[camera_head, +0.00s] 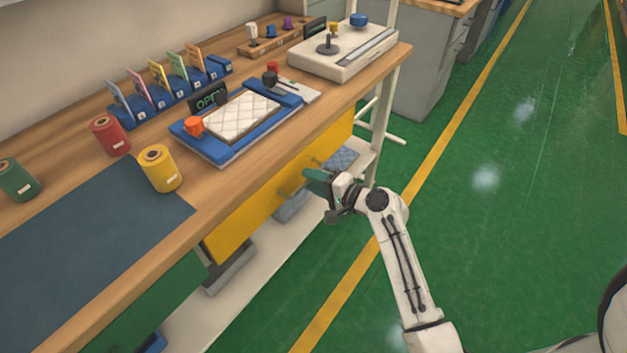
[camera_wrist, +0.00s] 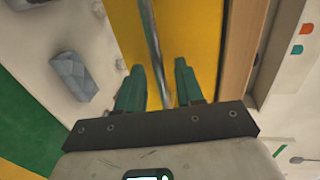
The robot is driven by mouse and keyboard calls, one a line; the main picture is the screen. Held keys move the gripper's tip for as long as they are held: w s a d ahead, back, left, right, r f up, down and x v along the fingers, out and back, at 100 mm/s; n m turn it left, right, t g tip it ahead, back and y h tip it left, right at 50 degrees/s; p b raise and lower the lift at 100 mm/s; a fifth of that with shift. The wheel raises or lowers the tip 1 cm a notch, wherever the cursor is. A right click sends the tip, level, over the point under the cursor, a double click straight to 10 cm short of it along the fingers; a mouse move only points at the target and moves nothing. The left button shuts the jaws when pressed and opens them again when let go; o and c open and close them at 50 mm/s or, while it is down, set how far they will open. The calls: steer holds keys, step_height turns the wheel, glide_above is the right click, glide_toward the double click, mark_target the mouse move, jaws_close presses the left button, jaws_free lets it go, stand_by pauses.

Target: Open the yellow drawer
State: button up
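The yellow drawer (camera_head: 245,217) is under the wooden workbench's front edge, and its front looks flush with the bench. Its yellow face also fills the upper middle of the wrist view (camera_wrist: 195,30). A thin grey metal bar handle (camera_wrist: 151,45) runs along that face. My gripper (camera_head: 310,179) is at the right part of the drawer front. In the wrist view my gripper (camera_wrist: 159,84) is open, with one green finger on each side of the bar. A gap shows between each finger and the bar.
A green drawer (camera_head: 155,300) is left of the yellow one. A lower shelf (camera_head: 235,290) with grey items runs beneath. On the workbench (camera_head: 215,195) are a yellow roll (camera_head: 160,168), a red roll (camera_head: 110,135) and a blue-framed mattress tray (camera_head: 225,152). The green floor at right is clear.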

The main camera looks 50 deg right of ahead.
steer(key=shift+w, duration=0.15)
steer(key=shift+c, duration=0.3)
jaws_close()
stand_by(0.3)
